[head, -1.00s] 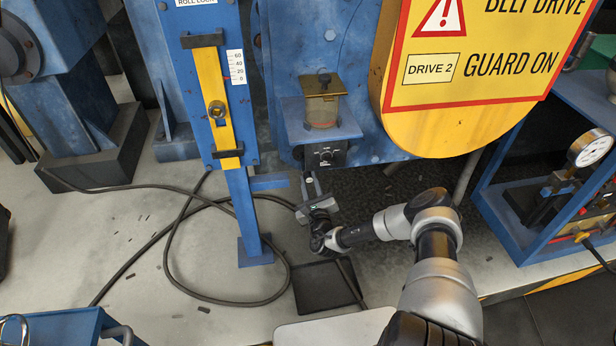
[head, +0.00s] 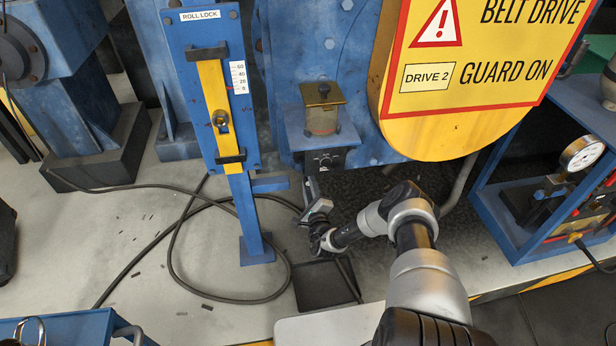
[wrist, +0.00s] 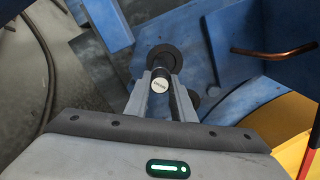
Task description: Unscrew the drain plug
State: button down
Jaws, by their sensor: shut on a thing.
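In the head view my gripper (head: 311,186) is low, just below the dark box under the sight glass. The plug cannot be made out there.
A dark square tray (head: 326,287) lies on the floor below my gripper. A black hose (head: 180,290) loops over the floor to the left. The blue roll-lock post (head: 247,210) stands close on the left, and the yellow belt guard (head: 430,135) hangs to the right. A bent copper pipe (wrist: 275,51) shows in the wrist view.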

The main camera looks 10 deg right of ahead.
jog(key=n+p, duration=0.3)
jog(key=n, duration=1)
jog(key=shift+s+a+p, duration=0.1)
jog(key=shift+a+p, duration=0.05)
jog(key=shift+p, duration=0.15)
jog(key=n, duration=0.3)
jog(key=shift+f+n, duration=0.1)
jog(key=shift+n, duration=0.3)
jog(key=c, duration=1.7)
grip_release()
